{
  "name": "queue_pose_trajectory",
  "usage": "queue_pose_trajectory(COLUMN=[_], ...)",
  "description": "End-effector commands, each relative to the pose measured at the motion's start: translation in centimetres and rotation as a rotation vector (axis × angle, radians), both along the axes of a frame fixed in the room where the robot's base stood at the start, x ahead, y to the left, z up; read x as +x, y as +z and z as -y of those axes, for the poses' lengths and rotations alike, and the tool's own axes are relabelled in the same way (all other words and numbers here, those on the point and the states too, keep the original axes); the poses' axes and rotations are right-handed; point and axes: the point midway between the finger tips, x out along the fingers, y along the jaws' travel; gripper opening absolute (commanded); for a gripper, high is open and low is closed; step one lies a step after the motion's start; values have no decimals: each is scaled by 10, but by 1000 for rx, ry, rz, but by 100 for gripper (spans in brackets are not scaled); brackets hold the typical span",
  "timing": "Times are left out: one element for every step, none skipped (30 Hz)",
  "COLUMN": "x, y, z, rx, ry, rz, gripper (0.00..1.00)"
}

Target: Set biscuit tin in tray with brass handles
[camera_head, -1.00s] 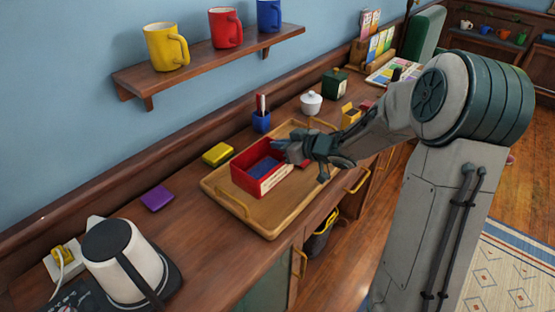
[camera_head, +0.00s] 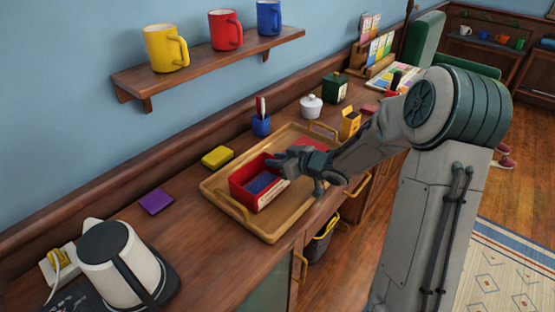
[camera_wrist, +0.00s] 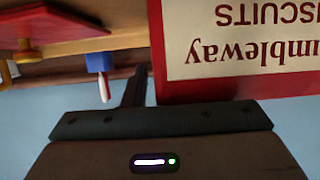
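The biscuit tin (camera_head: 243,196) is an open red box with a cream label and blue inside. It is upright over the left part of the wooden tray with brass handles (camera_head: 272,234), inside its rim as seen from above. Whether its base touches the tray floor is hard to tell. My gripper (camera_head: 284,162) is at the tin's right end wall and appears shut on it. In the wrist view the tin's label side (camera_wrist: 240,90) is upside down and very close. One dark finger lies against the tin's edge; the other is hidden.
A flat red object (camera_head: 312,144) lies in the tray beyond my gripper. A purple block (camera_head: 157,201) and kettle (camera_head: 120,262) are left.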

Motion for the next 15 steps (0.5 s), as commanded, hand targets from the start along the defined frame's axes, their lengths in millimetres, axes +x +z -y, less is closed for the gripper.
queue_pose_trajectory(x=[0, 0, 0, 0, 0, 0, 0, 0, -1, -3, -5, -9, -12, -17, -22], y=[0, 0, 0, 0, 0, 1, 2, 4, 5, 6, 8, 10, 13, 15, 19], z=[0, 0, 0, 0, 0, 0, 0, 0, 1, 4, 7, 11, 15, 18, 24], rx=[0, 0, 0, 0, 0, 0, -1, -1, -1, -1, -1, -1, -2, -2, -2], ry=[0, 0, 0, 0, 0, 0, 0, 0, -1, -1, -3, -5, -3, -4, -5], rz=[0, 0, 0, 0, 0, 0, 1, 1, 1, 1, 1, 1, 1, 0, 2], gripper=[24, 24, 24, 24, 24, 24, 24, 24, 24, 24, 24, 24, 24, 24, 24])
